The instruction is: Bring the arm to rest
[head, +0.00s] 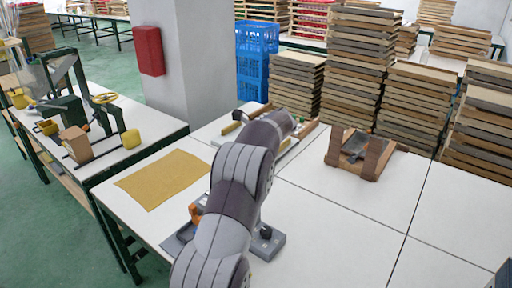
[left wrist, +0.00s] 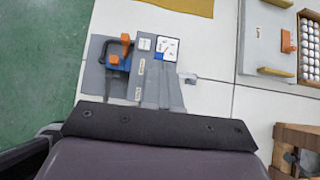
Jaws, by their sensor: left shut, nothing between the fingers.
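My left arm (head: 240,165) rises from the bottom middle of the head view and reaches over the white table (head: 330,240); its gripper is hidden there. My right gripper is in neither view.
A tan sheet (head: 163,180) lies left of my arm. A wooden stand (head: 345,155) is to the right. Stacked boards (head: 360,70) line the back. The front right tabletop is clear.

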